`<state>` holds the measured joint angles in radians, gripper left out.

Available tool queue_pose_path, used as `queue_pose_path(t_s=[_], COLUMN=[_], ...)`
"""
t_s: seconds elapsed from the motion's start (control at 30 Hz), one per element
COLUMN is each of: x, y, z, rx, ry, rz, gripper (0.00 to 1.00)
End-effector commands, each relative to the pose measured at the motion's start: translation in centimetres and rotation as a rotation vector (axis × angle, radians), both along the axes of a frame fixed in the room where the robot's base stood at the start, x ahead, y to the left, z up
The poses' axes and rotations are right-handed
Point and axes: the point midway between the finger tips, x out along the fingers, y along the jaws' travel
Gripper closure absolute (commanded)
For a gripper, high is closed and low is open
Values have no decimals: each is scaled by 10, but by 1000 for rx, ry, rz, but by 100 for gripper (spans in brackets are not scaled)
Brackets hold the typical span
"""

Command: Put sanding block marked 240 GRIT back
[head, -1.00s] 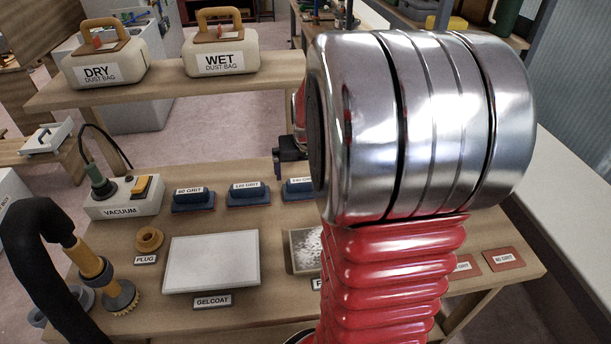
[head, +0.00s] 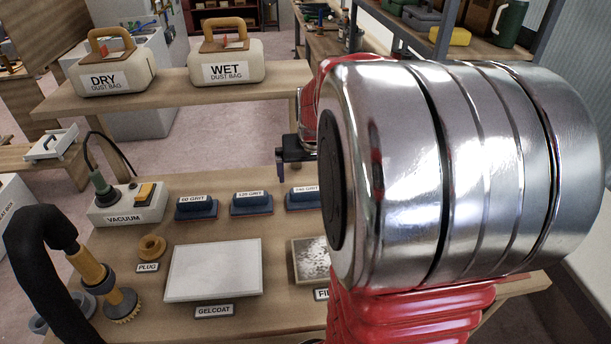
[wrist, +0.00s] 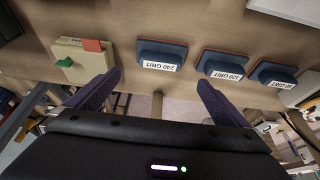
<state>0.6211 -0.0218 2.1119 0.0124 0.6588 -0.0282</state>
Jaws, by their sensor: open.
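The sanding block marked 240 GRIT (head: 303,198) is blue with a reddish base. It rests on the workbench at the right end of a row of blocks, partly hidden by my arm in the head view. In the wrist view the 240 GRIT block (wrist: 162,57) appears upside down, beyond the gap between my fingers and apart from them. My gripper (wrist: 157,88) is open with nothing between its fingers. In the head view only a dark part of it shows behind my arm.
The 120 GRIT block (head: 251,203) and 60 GRIT block (head: 197,207) stand left of it. A vacuum box (head: 128,204), a plug (head: 152,246) and a gelcoat panel (head: 213,270) share the bench. In the wrist view a beige box (wrist: 82,60) lies beside the 240 block.

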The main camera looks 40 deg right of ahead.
Motion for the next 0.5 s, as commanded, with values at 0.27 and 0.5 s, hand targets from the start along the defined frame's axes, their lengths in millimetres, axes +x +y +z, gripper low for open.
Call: queue_pose_path(t_s=[0.27,0.5], x=[0,-3], y=[10,60], z=[4,24], rx=[-2,-10], ry=[-2,-16], rz=[16,100], gripper=[0,0])
